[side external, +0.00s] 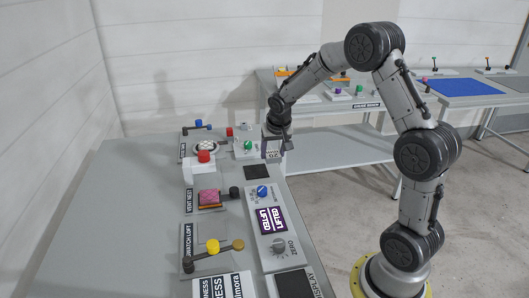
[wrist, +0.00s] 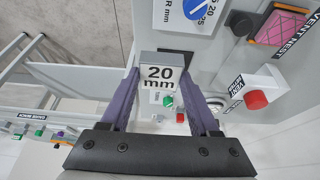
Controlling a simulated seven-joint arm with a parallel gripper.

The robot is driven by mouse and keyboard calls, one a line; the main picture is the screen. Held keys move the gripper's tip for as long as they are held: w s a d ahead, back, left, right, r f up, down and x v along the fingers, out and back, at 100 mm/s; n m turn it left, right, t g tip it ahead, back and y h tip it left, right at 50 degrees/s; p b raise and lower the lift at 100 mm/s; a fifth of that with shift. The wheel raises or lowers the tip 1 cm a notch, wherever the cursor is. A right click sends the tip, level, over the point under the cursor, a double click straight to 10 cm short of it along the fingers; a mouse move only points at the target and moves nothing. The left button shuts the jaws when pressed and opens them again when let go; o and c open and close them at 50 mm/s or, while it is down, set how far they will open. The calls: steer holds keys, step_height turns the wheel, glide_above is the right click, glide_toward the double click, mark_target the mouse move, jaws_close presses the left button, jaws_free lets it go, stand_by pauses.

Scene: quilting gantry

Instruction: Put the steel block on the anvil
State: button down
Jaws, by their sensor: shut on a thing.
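The steel block (wrist: 161,76) is a grey block with a white label reading "20 mm". It sits between the two purple fingers of my gripper (wrist: 161,88) in the wrist view, which are shut on it. In the side view, my gripper (side external: 279,134) points down and holds the block (side external: 271,151) at the right edge of the grey bench. Whether the block touches the bench there is hard to tell. I cannot single out the anvil with certainty in either view.
A pink quilted swatch (side external: 209,197), a red button (side external: 204,156) and a yellow-knobbed lever (side external: 212,246) stand nearby. The left bench area (side external: 110,220) is bare.

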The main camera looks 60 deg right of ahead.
mark_target(277, 157)
steer(key=shift+s+a+r, duration=0.3)
steer(key=shift+s+r, duration=0.05)
steer(key=shift+s, duration=0.3)
steer(key=shift+s+a+r, duration=0.3)
steer(key=shift+s+r, duration=0.05)
steer(key=shift+s, duration=0.25)
steer(key=shift+s+a+f+n, duration=0.1)
steer(key=shift+n, duration=0.2)
steer(key=s+a+r+n+t+y, duration=0.15)
steer(key=s+a+n, duration=0.25)
steer(key=a, duration=0.7)
steer(key=s+a+n+y, duration=0.2)
steer(key=s+a+n, duration=0.2)
steer(key=a, duration=0.8)
steer(key=w+f, duration=0.3)
steer(key=w, duration=0.1)
steer(key=w+a+f, duration=0.1)
steer(key=w+f, duration=0.2)
steer(key=w, duration=0.2)
steer(key=w+f, duration=0.3)
steer(key=w, duration=0.1)
steer(key=shift+w+a+f, duration=0.25)
steer(key=shift+w+f, duration=0.1)
steer(key=shift+w, duration=0.05)
steer(key=shift+w+f, duration=0.15)
steer(key=shift+f, duration=0.75)
steer(key=shift+w+f, duration=0.1)
steer(key=shift+f, duration=0.8)
